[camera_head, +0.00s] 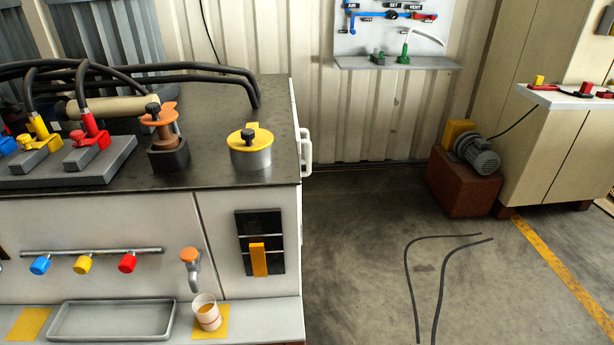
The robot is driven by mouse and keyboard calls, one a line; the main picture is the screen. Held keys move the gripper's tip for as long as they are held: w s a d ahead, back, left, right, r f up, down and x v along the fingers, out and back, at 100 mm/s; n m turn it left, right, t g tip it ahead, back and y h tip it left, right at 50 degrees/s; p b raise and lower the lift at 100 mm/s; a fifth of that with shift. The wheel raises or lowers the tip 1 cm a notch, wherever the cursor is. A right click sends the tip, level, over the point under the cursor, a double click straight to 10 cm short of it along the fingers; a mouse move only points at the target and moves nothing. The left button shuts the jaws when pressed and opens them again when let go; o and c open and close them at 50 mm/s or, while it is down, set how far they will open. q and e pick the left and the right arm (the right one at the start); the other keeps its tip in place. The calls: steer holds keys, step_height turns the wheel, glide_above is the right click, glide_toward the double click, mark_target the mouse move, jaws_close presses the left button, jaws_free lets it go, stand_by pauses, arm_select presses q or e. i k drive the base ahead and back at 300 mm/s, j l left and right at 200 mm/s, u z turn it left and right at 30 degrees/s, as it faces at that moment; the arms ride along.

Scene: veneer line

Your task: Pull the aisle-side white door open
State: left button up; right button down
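The white cabinet (120,225) with a dark worktop stands at the left. On its right, aisle-facing side a white bar handle (306,152) sticks out just below the worktop edge. That side is seen almost edge-on, so the door face is mostly hidden. I see no open gap there, but cannot tell for certain that the door is shut. Neither of my grippers is in view.
The worktop (222,180) carries hoses, coloured valves and a yellow-topped cylinder (250,150). A cup (207,312) and grey tray (112,320) stand on the front ledge. Open floor (360,230) lies right of the cabinet, with two dark curved lines. A motor (476,155) stands farther right.

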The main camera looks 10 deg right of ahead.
mark_target(299, 142)
steer(key=i+l+u, duration=0.1)
steer(key=l, duration=0.35)
steer(key=i+l+u, duration=0.1)
steer(key=l, duration=0.35)
steer(key=i+l, duration=0.25)
steer(key=i+l+u, duration=0.1)
steer(key=i+l, duration=0.15)
steer(key=l, duration=0.15)
steer(key=l+u, duration=0.15)
steer(key=u, duration=0.2)
steer(key=i+l+u, duration=0.1)
steer(key=u, duration=0.3)
steer(key=l+u, duration=0.4)
steer(key=l, duration=0.55)
steer(key=i+l, duration=0.1)
steer(key=l, duration=0.3)
steer(key=i+l+u, duration=0.1)
steer(key=l, duration=0.3)
steer(key=i+l, duration=0.15)
steer(key=i, duration=0.1)
